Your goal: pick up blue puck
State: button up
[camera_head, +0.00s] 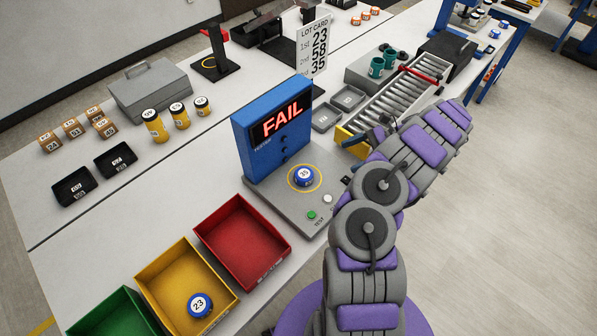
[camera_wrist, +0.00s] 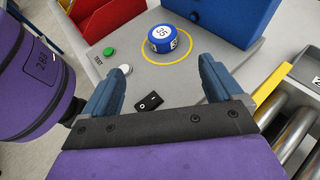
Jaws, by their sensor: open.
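A blue puck (camera_head: 305,176) with a white label reading 35 sits inside the yellow ring on the grey tester plate (camera_head: 283,212), in front of the blue tester (camera_head: 262,150) showing FAIL. The puck also shows in the wrist view (camera_wrist: 162,39), beyond the fingertips. Another blue puck (camera_head: 200,305), labelled 23, lies in the yellow bin (camera_head: 150,272). My gripper (camera_wrist: 163,80) is open and empty, its two blue-grey fingers apart and short of the ringed puck. In the head view my arm hides part of the gripper, beside the roller conveyor.
A red bin (camera_head: 232,215) and a green bin (camera_head: 100,318) flank the yellow bin. A green button (camera_wrist: 109,51) and a white button (camera_wrist: 125,69) are on the plate. The roller conveyor (camera_head: 383,103) stands behind my arm. Yellow cylinders (camera_head: 180,115) and black trays (camera_head: 75,187) are at left.

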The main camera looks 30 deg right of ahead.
jog(key=b, duration=0.1)
send_near(302, 173)
jog(key=x, duration=0.4)
jog(key=shift+s+f, duration=0.25)
jog(key=shift+s, duration=0.1)
jog(key=shift+w+a+f+b, duration=0.35)
jog(key=shift+a+f, duration=0.05)
jog(key=shift+a, duration=0.25)
jog(key=shift+b+x, duration=0.3)
jog(key=shift+x, duration=1.65)
jog(key=shift+w+d, duration=0.1)
jog(key=c, duration=1.2)
jog(key=shift+r, duration=0.1)
jog(key=shift+r, duration=0.1)
jog(key=shift+r, duration=0.2)
notch_tip(302, 173, up, 3)
jog(key=shift+r+p, duration=0.2)
jog(key=shift+p, duration=0.4)
jog(key=s, duration=0.5)
jog(key=s+p, duration=0.1)
jog(key=s, duration=0.4)
jog(key=s+r+p, duration=0.1)
jog(key=s, duration=0.5)
